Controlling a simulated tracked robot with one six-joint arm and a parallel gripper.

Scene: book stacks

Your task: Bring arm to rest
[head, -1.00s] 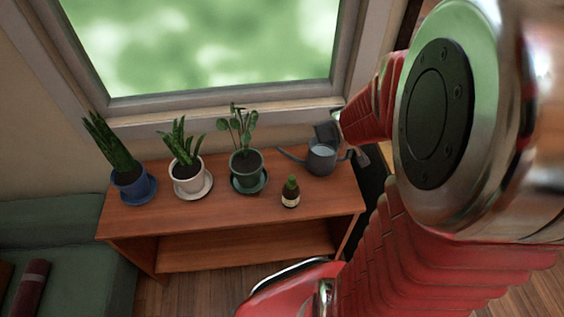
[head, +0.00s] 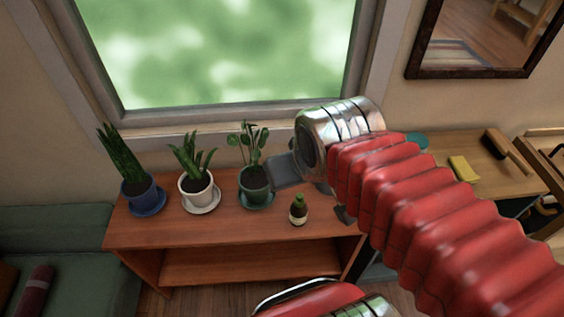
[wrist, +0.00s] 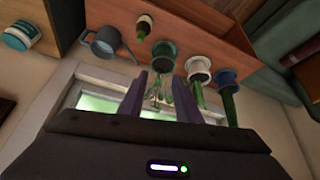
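My gripper (wrist: 161,84) shows in the wrist view with its two fingers spread apart and nothing between them. The plant in the green pot (wrist: 161,52) appears beyond the gap. In the head view my red-sleeved arm reaches in from the lower right. Its silver wrist joint is in front of the right part of the wooden shelf unit (head: 225,228). A grey part of my gripper shows left of the joint, close to the green pot (head: 255,182) in the picture. The rest of the gripper is mostly hidden.
A watering can (wrist: 105,41) shows in the wrist view. At right are a side table with a yellow cloth (head: 463,169) and a brush (head: 508,150).

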